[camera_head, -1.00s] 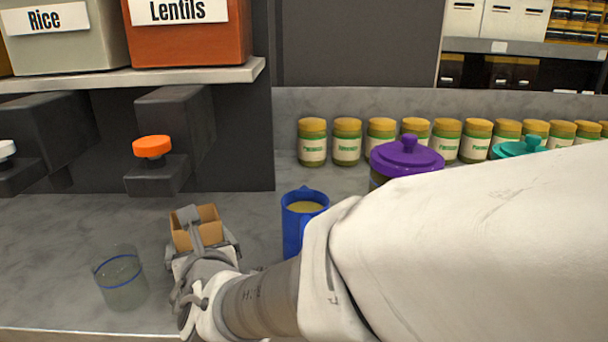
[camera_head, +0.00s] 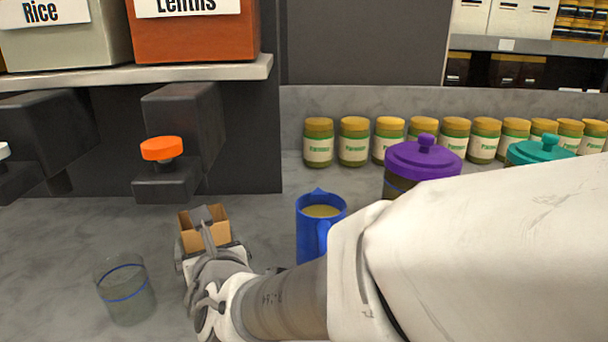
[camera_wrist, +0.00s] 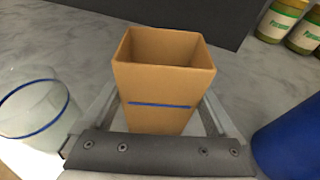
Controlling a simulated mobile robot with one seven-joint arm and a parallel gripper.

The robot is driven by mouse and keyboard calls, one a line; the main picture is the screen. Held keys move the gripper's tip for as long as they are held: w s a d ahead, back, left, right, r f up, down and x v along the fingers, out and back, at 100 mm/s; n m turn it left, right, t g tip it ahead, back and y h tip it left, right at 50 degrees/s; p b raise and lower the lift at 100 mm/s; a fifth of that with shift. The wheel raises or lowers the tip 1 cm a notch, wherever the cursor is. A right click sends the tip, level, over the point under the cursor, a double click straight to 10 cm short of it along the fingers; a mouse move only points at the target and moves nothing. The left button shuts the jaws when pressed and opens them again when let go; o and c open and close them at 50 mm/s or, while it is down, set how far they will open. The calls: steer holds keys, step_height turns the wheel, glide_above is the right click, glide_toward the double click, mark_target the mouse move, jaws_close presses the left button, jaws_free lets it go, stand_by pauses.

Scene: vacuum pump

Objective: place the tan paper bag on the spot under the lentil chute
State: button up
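The tan paper bag (camera_head: 191,238) stands upright and open-topped on the grey counter, just in front of the lentil chute (camera_head: 165,180) with its orange knob. In the wrist view the bag (camera_wrist: 163,95) has a blue line across its front and looks empty inside. My gripper (camera_head: 208,240) is at the bag, with one finger on each side of it in the wrist view. Whether the fingers press on the bag is hard to see. The spot under the chute is partly hidden behind the bag. The red lentils bin (camera_head: 190,40) sits on the shelf above.
A clear glass with a blue band (camera_head: 125,292) stands left of my gripper. A blue pitcher (camera_head: 309,240) stands close on the right. Purple-lidded (camera_head: 423,163) and teal-lidded (camera_head: 540,151) pots and a row of jars (camera_head: 353,142) are further right and back.

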steer(key=shift+o, duration=0.3)
steer(key=shift+r, duration=0.15)
steer(key=shift+s+r+p, duration=0.1)
steer(key=shift+r+p, duration=0.05)
steer(key=shift+p, duration=0.2)
steer(key=p+v, duration=0.1)
steer(key=v, duration=0.6)
steer(key=shift+s+d, duration=0.15)
steer(key=shift+d, duration=0.05)
steer(key=shift+b+v, duration=1.3)
steer(key=shift+v, duration=0.85)
